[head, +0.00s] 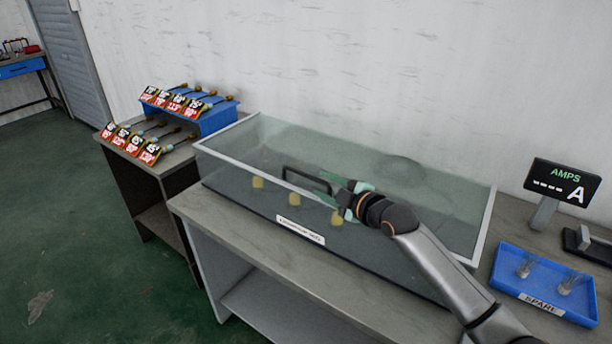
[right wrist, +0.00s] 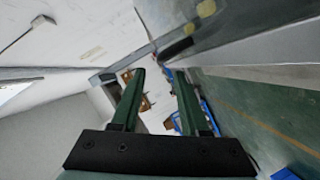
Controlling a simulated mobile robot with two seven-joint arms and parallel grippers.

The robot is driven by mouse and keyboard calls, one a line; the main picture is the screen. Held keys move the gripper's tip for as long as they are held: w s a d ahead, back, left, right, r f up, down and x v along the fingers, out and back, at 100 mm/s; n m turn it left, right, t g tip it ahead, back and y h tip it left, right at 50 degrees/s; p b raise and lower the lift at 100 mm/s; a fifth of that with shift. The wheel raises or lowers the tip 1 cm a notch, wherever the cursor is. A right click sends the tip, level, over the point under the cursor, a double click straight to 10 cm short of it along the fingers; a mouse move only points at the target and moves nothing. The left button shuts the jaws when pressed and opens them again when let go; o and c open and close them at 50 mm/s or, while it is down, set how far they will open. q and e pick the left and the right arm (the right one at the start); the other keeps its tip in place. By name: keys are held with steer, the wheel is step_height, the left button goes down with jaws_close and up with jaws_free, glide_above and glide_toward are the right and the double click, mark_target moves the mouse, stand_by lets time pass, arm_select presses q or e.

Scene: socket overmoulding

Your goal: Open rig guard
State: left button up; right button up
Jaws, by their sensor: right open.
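The rig guard (head: 240,150) is a clear, pale-framed box cover standing down over the rig on the grey bench in the head view. A dark bar handle (head: 307,174) is on its front side. Several yellow parts (head: 295,198) show through the clear panel. My right gripper (head: 342,196) is at the front of the guard, just right of the handle. Its green fingers are open, and I cannot tell whether they touch the handle. In the right wrist view the two fingers (right wrist: 155,75) stand apart with nothing clearly between them. My left gripper is not in view.
A blue tray marked SPARE (head: 505,282) and an AMPS display (head: 562,184) stand right of the guard. A side table at the left bears a blue rack (head: 215,122) and several labelled tools. A wall is close behind. Green floor is free at the left.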

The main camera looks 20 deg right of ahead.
mark_target(310, 178)
steer(key=x, duration=0.8)
steer(key=shift+b, duration=0.3)
jaws_close()
stand_by(1.2)
